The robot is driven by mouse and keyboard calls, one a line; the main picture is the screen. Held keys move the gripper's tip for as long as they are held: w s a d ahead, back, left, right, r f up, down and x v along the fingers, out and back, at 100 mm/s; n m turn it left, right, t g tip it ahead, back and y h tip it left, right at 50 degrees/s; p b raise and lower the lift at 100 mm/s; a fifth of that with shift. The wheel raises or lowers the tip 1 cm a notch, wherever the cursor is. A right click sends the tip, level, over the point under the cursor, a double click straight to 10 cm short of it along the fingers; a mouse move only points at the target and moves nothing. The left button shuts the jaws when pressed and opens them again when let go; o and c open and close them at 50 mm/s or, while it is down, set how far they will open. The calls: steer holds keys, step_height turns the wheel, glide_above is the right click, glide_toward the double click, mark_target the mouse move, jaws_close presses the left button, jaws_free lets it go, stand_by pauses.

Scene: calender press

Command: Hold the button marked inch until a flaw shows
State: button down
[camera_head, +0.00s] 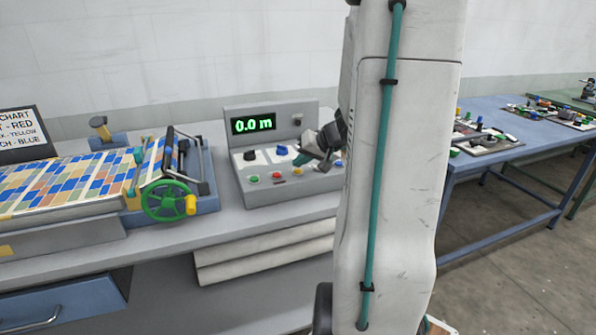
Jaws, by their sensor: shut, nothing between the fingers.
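The control box (230,115) stands on the bench, its green display (253,125) reading "0.0 m". Its sloped panel carries a green button (253,180), a red button (276,177), a yellow button (297,171), a black knob (249,155) and a blue control (282,150). A chart (22,133), cut off at left, shows "- RED", "K - YELLOW" and "CH - BLUE". My gripper (299,161) is shut and empty over the panel's right part, near the blue and yellow controls; contact cannot be told. My arm hides the area right of the box.
The press (165,170) with a green handwheel (165,200) stands left of the box. Patchwork sheet (70,178) in blue, orange and white lies on its bed; no flaw can be made out. A blue table (500,150) with several small parts stands at right.

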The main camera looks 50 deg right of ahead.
mark_target(301, 172)
steer(key=shift+r, duration=0.25)
steer(key=shift+r, duration=2.55)
